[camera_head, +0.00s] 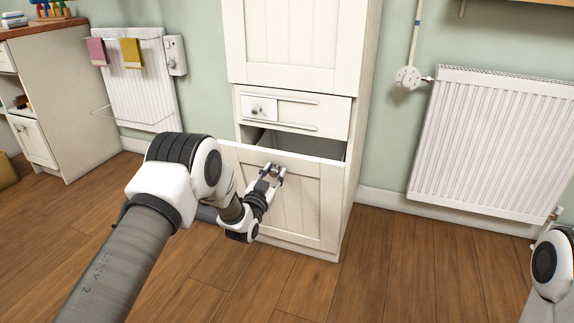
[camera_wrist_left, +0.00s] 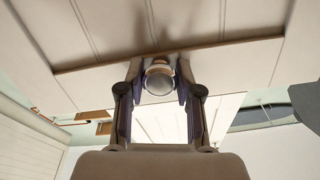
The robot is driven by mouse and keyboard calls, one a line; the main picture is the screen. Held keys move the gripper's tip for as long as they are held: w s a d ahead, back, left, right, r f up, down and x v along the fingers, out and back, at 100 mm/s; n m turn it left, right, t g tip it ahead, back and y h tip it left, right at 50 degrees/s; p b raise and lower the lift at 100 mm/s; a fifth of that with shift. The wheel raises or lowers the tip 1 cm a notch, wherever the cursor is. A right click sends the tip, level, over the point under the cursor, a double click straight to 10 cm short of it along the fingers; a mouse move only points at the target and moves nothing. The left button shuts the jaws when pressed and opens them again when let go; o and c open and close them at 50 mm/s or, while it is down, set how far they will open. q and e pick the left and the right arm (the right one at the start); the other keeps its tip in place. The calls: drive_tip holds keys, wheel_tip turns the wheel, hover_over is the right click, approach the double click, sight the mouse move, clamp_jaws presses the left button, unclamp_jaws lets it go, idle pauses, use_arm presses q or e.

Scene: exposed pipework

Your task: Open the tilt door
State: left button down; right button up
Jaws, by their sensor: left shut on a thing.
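The tilt door (camera_head: 310,198) is the white panelled front low on the tall white cabinet (camera_head: 362,110). Its top edge leans out from the cabinet, and a dark gap (camera_head: 300,143) shows above it. My left gripper (camera_head: 273,170) is at the upper part of the door, shut on its knob. In the left wrist view the round metal knob (camera_wrist_left: 159,78) sits between the two fingers of the left gripper (camera_wrist_left: 158,82), close against the door panel (camera_wrist_left: 150,30). My right gripper is out of view.
A small drawer front (camera_head: 330,117) with a knob is just above the gap. A white radiator (camera_head: 490,140) is on the right wall. A towel radiator (camera_head: 135,80) and a wooden-topped cabinet (camera_head: 75,110) stand left. Wooden floor (camera_head: 385,275) is clear in front.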

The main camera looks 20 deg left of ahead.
use_arm(q)
drive_tip(key=s+f+p, duration=0.2)
drive_tip(key=s+f, duration=0.4)
drive_tip(key=s, duration=0.6)
drive_tip(key=shift+a, duration=0.15)
drive_tip(key=c, duration=0.7)
unclamp_jaws()
drive_tip(key=shift+w+f, duration=0.1)
drive_tip(key=shift+w, duration=0.05)
drive_tip(key=shift+c, duration=0.2)
drive_tip(key=s, duration=0.7)
drive_tip(key=shift+s+a+f, duration=0.15)
drive_tip(key=shift+s+f, duration=0.1)
drive_tip(key=shift+f, duration=0.2)
